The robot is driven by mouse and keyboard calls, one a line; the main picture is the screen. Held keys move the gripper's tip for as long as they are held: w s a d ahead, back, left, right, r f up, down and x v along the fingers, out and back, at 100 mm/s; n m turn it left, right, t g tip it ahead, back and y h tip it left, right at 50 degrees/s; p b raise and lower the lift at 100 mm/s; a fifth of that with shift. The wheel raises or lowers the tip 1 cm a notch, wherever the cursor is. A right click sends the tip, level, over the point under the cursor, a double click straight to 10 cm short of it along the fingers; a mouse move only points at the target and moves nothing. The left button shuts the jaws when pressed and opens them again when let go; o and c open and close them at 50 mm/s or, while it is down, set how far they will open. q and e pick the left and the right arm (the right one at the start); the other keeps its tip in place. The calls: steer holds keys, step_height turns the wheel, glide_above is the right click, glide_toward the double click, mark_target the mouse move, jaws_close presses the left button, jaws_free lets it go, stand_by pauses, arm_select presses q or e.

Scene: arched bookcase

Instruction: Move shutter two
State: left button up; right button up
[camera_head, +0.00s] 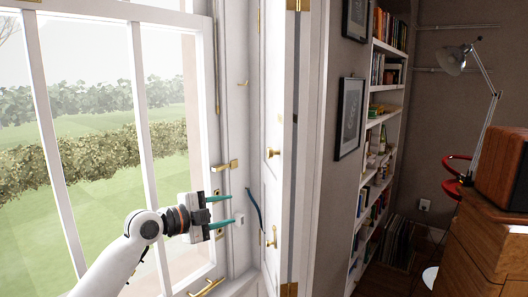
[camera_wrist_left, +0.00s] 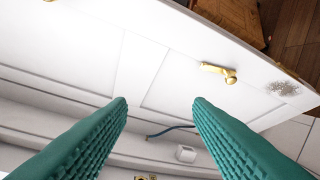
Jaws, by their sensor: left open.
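A white panelled shutter (camera_head: 271,190) stands folded beside the window, at the middle of the head view. It carries a brass handle (camera_head: 272,238) low down and a brass knob (camera_head: 272,153) higher up. In the left wrist view the white shutter (camera_wrist_left: 90,45) fills most of the picture, with one brass handle (camera_wrist_left: 218,71) right of centre. My left gripper (camera_head: 232,210) is open and empty, its two green fingers pointing right towards the shutter, left of the low handle and apart from it. The left wrist view shows nothing between the fingers (camera_wrist_left: 160,104). My right gripper is out of view.
The tall window (camera_head: 110,135) with brass fittings is at the left, close to my arm. A blue cord (camera_head: 255,208) hangs near the shutter. Right of it are a bookcase (camera_head: 388,100), a lamp (camera_head: 452,60) and a wooden cabinet (camera_head: 480,250).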

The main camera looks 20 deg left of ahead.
arm_select(q)
steer(key=s+d+r+m+h, duration=0.1)
steer(key=s+r+m+h, duration=0.15)
steer(key=r, duration=0.45)
steer(key=s+d+r+m+h, duration=0.1)
steer(key=s+r+m, duration=0.25)
steer(key=r, duration=0.35)
steer(key=p+x, duration=0.5)
steer(key=x, duration=0.7)
steer(key=shift+w+a, duration=0.15)
steer(key=shift+w, duration=0.25)
steer(key=shift+y, duration=0.25)
jaws_close()
